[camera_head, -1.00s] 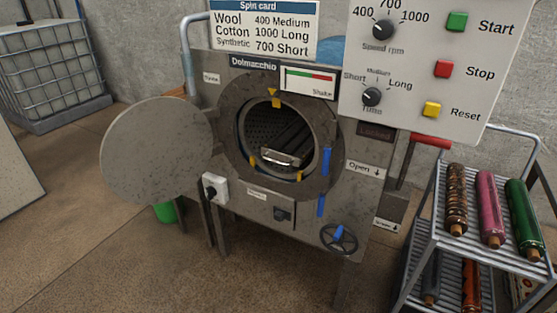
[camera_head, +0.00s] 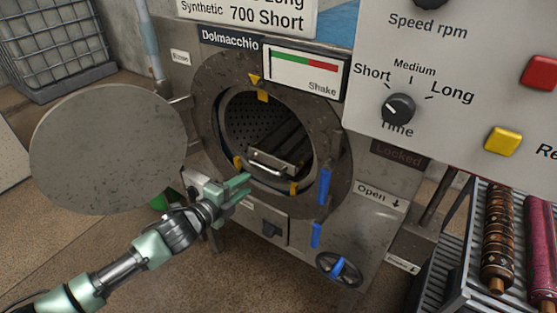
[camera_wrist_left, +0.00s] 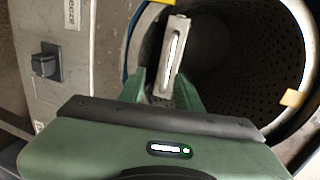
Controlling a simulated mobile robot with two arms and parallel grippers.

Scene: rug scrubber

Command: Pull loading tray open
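The loading tray (camera_head: 285,145) is a dark metal tray inside the open round drum of the machine. Its pale handle (camera_head: 270,168) faces out at the drum mouth; in the left wrist view the tray front with the handle (camera_wrist_left: 172,55) lies just beyond the fingers. My left gripper (camera_head: 243,187) is just outside the drum opening, to the lower left of the handle. In the left wrist view its green fingers (camera_wrist_left: 161,92) are apart, with the handle ahead of the gap between them and no grip on it visible. My right gripper is not in view.
The round door (camera_head: 108,150) stands swung open to the left. Blue levers (camera_head: 324,187) and a handwheel (camera_head: 338,268) are right of the drum. A control panel (camera_head: 470,80) hangs at the upper right, above a rack of rolled rugs (camera_head: 497,235).

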